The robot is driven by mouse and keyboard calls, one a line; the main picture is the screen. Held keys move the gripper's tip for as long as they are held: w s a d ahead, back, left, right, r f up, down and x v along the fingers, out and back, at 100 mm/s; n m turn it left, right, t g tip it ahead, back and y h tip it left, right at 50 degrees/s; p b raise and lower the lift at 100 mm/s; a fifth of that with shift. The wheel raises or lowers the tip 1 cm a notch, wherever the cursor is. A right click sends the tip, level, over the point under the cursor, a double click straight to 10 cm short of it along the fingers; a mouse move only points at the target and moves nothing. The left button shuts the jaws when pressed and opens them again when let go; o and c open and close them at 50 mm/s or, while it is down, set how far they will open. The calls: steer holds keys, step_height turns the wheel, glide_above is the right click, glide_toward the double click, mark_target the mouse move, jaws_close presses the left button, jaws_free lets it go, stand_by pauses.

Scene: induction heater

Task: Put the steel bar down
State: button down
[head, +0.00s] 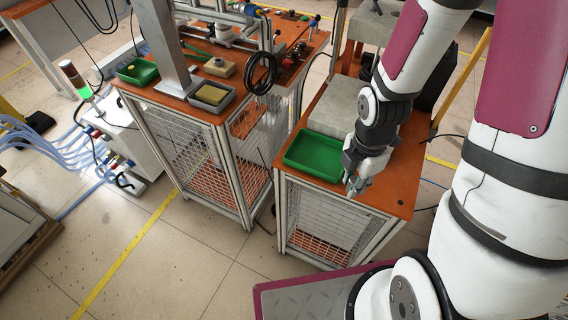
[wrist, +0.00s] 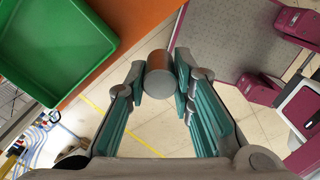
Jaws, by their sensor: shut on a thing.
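The steel bar (wrist: 160,82) is a grey cylinder seen end-on between my fingertips in the wrist view. My gripper (wrist: 160,76) is shut on it, with a teal-padded finger on each side. In the head view my gripper (head: 354,186) hangs by the front edge of the small orange-topped table, just right of the green tray. The bar cannot be clearly made out there. In the wrist view the bar is past the table's edge, with floor and my base below.
The empty green tray (head: 315,158) sits on the small orange table (head: 398,190); it also shows in the wrist view (wrist: 55,40). A grey block (head: 338,108) stands behind it. A larger cluttered bench (head: 190,98) is to the left. Table space right of my gripper is clear.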

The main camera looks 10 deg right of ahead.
steer(key=w+b, duration=0.1)
steer(key=b, duration=0.1)
steer(key=w+a+b, duration=0.1)
steer(key=w, duration=0.1)
steer(key=w+f+b, duration=0.1)
steer(key=b, duration=0.1)
steer(key=shift+w+a+b, duration=0.25)
steer(key=shift+a+b, duration=0.05)
steer(key=shift+b, duration=0.05)
steer(key=shift+w+b, duration=0.2)
steer(key=shift+b, duration=0.55)
steer(key=shift+w+a+b, duration=0.1)
steer(key=shift+b, duration=0.65)
steer(key=w, duration=0.3)
steer(key=w+a, duration=0.1)
steer(key=w, duration=0.2)
steer(key=w+a, duration=0.1)
steer(key=w, duration=0.3)
steer(key=shift+a+f, duration=0.1)
steer(key=shift+f, duration=0.25)
steer(key=shift+w+f, duration=0.1)
steer(key=shift+f, duration=1.65)
steer(key=shift+f, duration=0.1)
steer(key=c, duration=1.4)
jaws_free()
